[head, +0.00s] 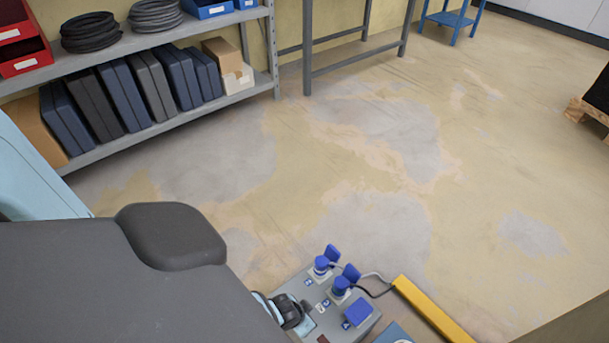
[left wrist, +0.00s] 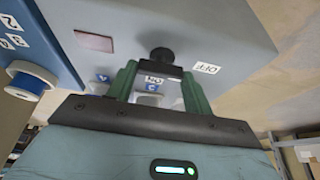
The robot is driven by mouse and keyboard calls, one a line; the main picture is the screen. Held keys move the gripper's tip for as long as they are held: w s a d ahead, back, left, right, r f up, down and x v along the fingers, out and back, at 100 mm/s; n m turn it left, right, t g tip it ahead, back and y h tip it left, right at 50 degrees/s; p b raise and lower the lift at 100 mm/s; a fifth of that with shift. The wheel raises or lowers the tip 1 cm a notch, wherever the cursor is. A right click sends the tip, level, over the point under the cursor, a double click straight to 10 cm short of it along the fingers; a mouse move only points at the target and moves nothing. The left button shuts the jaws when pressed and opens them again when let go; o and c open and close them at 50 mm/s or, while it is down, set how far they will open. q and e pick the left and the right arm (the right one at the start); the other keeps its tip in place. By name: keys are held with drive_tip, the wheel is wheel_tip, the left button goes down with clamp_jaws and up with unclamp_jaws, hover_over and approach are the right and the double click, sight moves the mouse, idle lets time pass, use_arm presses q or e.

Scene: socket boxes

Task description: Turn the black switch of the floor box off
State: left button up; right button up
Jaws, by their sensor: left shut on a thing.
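The grey floor box (head: 365,316) stands at the bottom middle of the head view, and its grey face (left wrist: 225,30) fills the top of the left wrist view. The black switch (left wrist: 162,55) shows there as a round knob with a dark bar below it. My left gripper (left wrist: 160,72) has its two green fingers on either side of that bar and is shut on the switch. An OFF label (left wrist: 207,67) is right of the fingers. An ON label (left wrist: 153,79) shows between them, upside down. My right gripper is not in view.
Blue sockets with plugs (head: 341,285) and cables sit on the box, with a yellow bar (head: 432,309) to its right. A dull red window (left wrist: 93,41) is left of the switch. A shelf (head: 170,120) stands at the back left. The middle floor is clear.

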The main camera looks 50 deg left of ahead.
use_arm(q)
drive_tip(key=o, duration=0.8)
drive_tip(key=shift+o, duration=0.9)
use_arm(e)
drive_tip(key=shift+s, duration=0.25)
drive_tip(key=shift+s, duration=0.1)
use_arm(q)
drive_tip(key=p+v, duration=0.5)
drive_tip(key=v, duration=0.3)
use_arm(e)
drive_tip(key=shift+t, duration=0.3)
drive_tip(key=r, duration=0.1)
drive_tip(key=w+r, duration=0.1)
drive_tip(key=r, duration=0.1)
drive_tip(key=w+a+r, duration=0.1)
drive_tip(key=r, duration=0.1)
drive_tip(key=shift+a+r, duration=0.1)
use_arm(q)
drive_tip(key=shift+d, duration=0.1)
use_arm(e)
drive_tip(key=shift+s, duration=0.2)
